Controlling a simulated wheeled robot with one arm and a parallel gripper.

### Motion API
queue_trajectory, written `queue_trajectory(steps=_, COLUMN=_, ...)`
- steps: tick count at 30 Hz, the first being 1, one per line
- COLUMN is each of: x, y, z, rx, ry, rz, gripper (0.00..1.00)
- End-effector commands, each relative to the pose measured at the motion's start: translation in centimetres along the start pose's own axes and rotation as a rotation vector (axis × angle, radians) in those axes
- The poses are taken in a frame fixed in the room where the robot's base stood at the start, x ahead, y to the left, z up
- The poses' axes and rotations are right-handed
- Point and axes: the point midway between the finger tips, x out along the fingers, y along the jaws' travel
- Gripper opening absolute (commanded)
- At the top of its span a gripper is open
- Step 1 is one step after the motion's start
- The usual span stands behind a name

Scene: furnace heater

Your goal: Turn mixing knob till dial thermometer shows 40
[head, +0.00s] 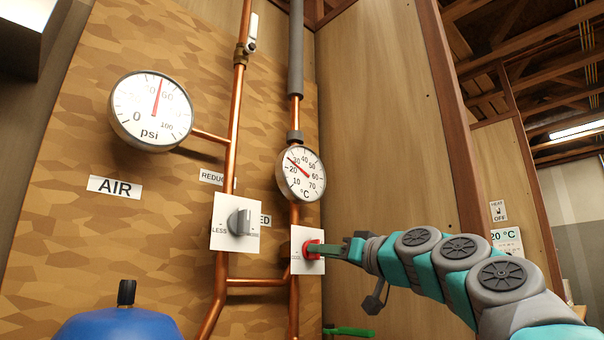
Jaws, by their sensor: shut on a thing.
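The dial thermometer (301,180), a round white °C gauge, is on the copper pipe at the middle. Its red needle points up and left, between the 20 and 30 marks. Below it, a red knob (311,250) sits on a white plate (297,262); the plate's lettering is too small to read. My gripper (322,250) reaches in from the right and is shut on the red knob. The fingers hide part of the knob.
A grey knob (239,222) on a plate reading LESS is just left. A psi gauge (152,110) and AIR label (115,187) are farther left, above a blue tank (118,324). A green-handled thing (349,331) is low under my arm. Wooden panel stands behind my arm.

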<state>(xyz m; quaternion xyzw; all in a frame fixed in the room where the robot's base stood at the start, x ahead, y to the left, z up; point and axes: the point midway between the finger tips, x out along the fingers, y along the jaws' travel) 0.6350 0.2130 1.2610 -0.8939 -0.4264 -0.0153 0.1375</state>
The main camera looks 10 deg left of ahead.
Motion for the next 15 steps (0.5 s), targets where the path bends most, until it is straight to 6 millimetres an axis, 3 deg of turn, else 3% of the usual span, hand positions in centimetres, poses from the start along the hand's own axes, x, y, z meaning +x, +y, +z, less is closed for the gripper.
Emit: queue_trajectory(steps=15, x=-0.03, y=-0.12, z=-0.12, rx=0.122, ry=0.002, rz=0.019, gripper=0.0)
